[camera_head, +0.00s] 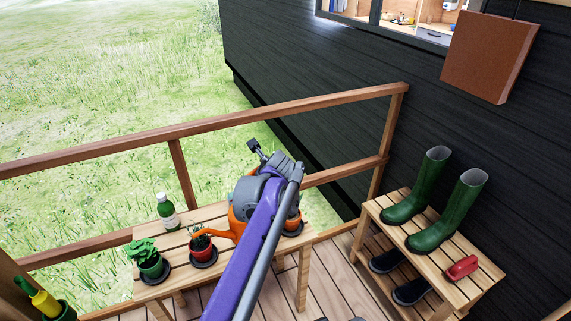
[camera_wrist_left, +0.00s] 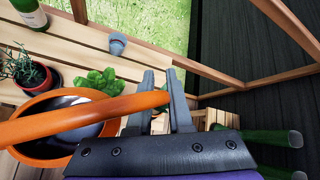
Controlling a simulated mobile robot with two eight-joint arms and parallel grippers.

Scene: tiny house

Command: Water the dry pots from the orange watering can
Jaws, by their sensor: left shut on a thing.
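My left gripper (camera_wrist_left: 164,90) is shut on the handle of the orange watering can (camera_wrist_left: 42,150). The can also shows in the head view (camera_head: 236,224), partly behind my purple arm, its spout pointing left above the red pot (camera_head: 202,250). That pot holds a thin-leaved plant and stands on a dark saucer. A green pot (camera_head: 151,268) with a broad-leaved plant stands at the bench's left end. A terracotta pot (camera_head: 294,222) shows partly behind my arm at the right. Leaves of a plant (camera_wrist_left: 103,82) show beyond the can in the wrist view. I cannot tell which soil is dry.
The slatted bench (camera_head: 160,290) stands by a wooden railing (camera_head: 110,147). A green bottle (camera_head: 168,213) stands at its back, and a small grey-blue cup (camera_wrist_left: 117,42) also sits there. Green boots (camera_head: 450,215) and a red object (camera_head: 461,268) occupy a rack on the right.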

